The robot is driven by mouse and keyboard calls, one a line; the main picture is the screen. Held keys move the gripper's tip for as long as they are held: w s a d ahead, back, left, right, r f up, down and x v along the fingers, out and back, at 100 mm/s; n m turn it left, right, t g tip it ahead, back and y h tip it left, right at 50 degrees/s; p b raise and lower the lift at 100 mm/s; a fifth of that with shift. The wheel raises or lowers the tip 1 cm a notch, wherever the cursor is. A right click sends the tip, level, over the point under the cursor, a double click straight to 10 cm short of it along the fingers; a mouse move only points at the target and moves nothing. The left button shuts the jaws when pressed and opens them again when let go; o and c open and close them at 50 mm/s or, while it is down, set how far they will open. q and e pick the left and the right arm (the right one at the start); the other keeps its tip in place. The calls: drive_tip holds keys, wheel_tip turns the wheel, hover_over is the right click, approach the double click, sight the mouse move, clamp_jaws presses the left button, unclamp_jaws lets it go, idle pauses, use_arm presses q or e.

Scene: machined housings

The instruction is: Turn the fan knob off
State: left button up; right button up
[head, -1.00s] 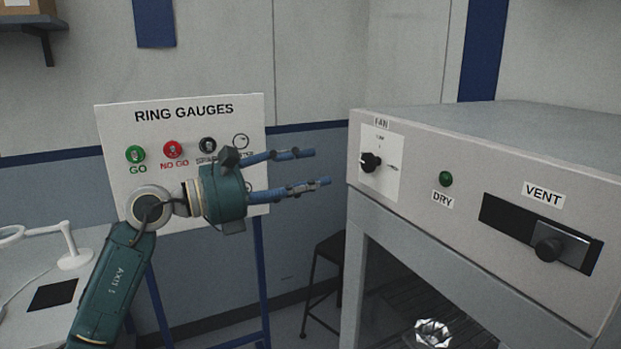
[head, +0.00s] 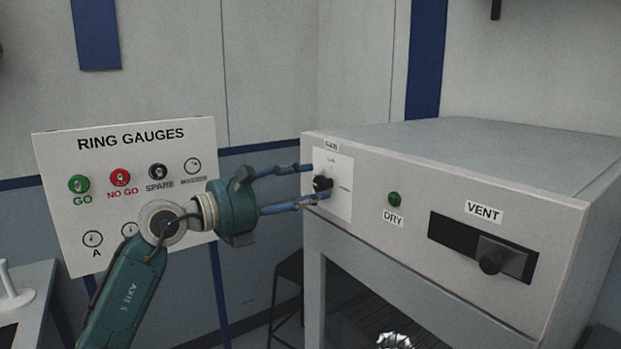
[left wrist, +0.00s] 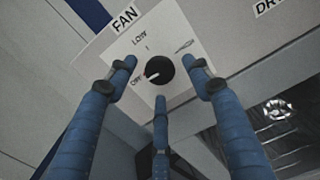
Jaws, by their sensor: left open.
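The black fan knob (head: 322,183) sits on a white plate under the FAN label on the front of the grey cabinet. It also shows in the left wrist view (left wrist: 159,70), with LOW above it and OFF to its left. A small pale-red mark on the knob lies on the side of OFF. My left gripper (head: 315,182) is open, its blue fingers reaching to the plate on either side of the knob. In the left wrist view its three fingers (left wrist: 160,82) are spread around the knob. I cannot tell whether any touches it. My right gripper is not in view.
A green DRY button (head: 394,199) and a VENT slider (head: 497,255) are further right on the cabinet (head: 480,150). A RING GAUGES board (head: 130,160) stands behind my left arm. A shiny metal part (head: 394,340) lies inside the cabinet's lower opening.

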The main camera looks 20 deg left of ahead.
use_arm(q)
drive_tip(key=shift+w+d, duration=0.45)
drive_tip(key=shift+w, duration=0.15)
drive_tip(key=c, duration=1.1)
drive_tip(key=shift+n+p, duration=0.3)
drive_tip(key=shift+n, duration=0.3)
drive_tip(key=shift+c, duration=0.2)
drive_tip(key=o, duration=1.1)
drive_tip(key=shift+o, duration=0.2)
drive_tip(key=v, duration=1.2)
